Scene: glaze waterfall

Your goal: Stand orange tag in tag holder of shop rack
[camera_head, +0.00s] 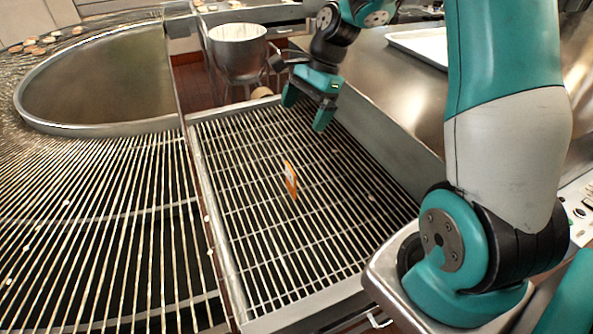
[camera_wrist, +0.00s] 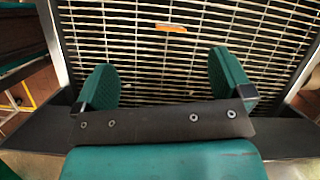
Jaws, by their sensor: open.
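The orange tag (camera_head: 290,179) stands upright, with a slight tilt, on the wire shop rack (camera_head: 330,215), near its middle. A pale patch shows on its upper part. The tag holder cannot be made out under or around it. In the wrist view the tag (camera_wrist: 171,28) is a small orange strip beyond the fingers, above the space between them. My gripper (camera_head: 307,106) is open and empty over the far part of the rack, up and to the right of the tag and apart from it. Both fingers of my gripper (camera_wrist: 168,82) show in the wrist view.
A round metal basin (camera_head: 95,85) and a larger wire grate (camera_head: 90,220) lie left of the rack. A metal pot (camera_head: 238,50) stands beyond the rack. A steel counter (camera_head: 410,95) with a tray (camera_head: 425,42) borders the right side.

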